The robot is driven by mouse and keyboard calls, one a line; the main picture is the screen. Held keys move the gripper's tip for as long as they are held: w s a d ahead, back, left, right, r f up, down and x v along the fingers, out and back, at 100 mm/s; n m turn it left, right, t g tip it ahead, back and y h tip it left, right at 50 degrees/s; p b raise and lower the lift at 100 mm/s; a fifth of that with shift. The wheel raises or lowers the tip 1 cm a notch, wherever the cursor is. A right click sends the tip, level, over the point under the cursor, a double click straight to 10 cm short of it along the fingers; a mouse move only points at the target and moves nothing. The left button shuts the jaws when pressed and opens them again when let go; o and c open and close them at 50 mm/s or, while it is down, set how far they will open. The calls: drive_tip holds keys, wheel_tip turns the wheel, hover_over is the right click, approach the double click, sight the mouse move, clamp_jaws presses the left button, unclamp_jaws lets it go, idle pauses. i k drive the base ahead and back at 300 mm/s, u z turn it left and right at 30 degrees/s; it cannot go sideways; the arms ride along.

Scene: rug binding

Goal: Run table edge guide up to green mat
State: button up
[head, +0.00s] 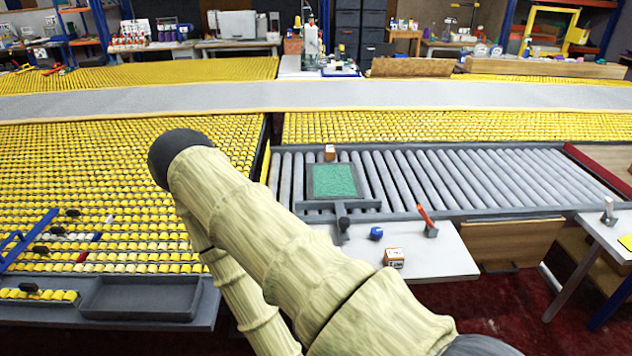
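The green mat (333,180) lies in a dark grey frame on the left part of the grey roller bed. A dark grey T-shaped piece (342,222), which looks like the table edge guide, sits just in front of the mat. Its crossbar runs along the mat's near side and its stem reaches toward the white table. A narrow gap or contact between bar and mat frame cannot be told apart here. My cream-coloured arm crosses the middle of the view, bent at a black elbow, left of the mat. My gripper is not in view.
The rollers (470,180) to the right are clear. An empty grey tray (140,297) lies lower left.

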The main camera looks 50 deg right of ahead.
sight(342, 223)
drive_tip(key=z, duration=0.05)
drive_tip(key=i, duration=0.7)
drive_tip(key=z, duration=2)
